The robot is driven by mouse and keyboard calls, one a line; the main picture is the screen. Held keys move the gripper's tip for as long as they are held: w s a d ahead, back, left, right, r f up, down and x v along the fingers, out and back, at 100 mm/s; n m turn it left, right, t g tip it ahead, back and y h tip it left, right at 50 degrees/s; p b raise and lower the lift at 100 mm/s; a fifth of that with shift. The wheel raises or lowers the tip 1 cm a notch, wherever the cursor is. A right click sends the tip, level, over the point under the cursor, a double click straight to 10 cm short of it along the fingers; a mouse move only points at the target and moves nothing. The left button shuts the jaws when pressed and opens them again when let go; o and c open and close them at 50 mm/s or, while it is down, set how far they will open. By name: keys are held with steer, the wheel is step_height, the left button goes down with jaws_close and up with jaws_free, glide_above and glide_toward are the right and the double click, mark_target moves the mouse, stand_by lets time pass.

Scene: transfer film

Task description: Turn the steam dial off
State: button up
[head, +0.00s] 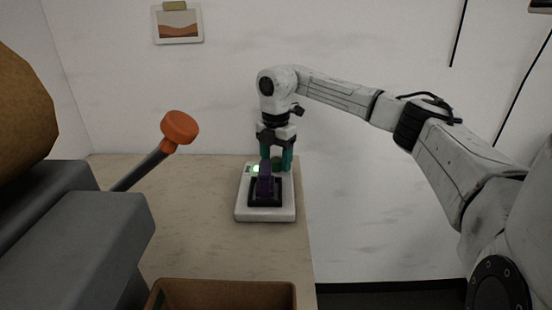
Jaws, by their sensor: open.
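A white device (246,213) sits on the table near its right edge. A small dark green round part, which looks like the dial (277,164), shows at its back. A lit green light (256,168) is to the left of it. My gripper (276,163) points down over the back of the device. Its teal fingers are apart, one to each side of the round part. I cannot tell whether they touch it. The dial's marking is too small to read.
A brown bin (225,287) is in front. At left are an orange-knobbed lever (180,128) and grey blocks (75,240). The table (190,225) is bare between.

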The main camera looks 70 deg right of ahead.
steer(key=c, duration=1)
steer(key=shift+n, duration=0.3)
steer(key=n+p, duration=0.1)
steer(key=n, duration=0.2)
steer(key=shift+r+n, duration=0.1)
steer(key=shift+n, duration=0.3)
steer(key=n+p, duration=0.1)
steer(key=n, duration=0.3)
steer(key=n+p, duration=0.1)
steer(key=n, duration=0.4)
steer(key=shift+d, duration=0.1)
steer(key=shift+n+p, duration=0.4)
steer(key=shift+n, duration=1.8)
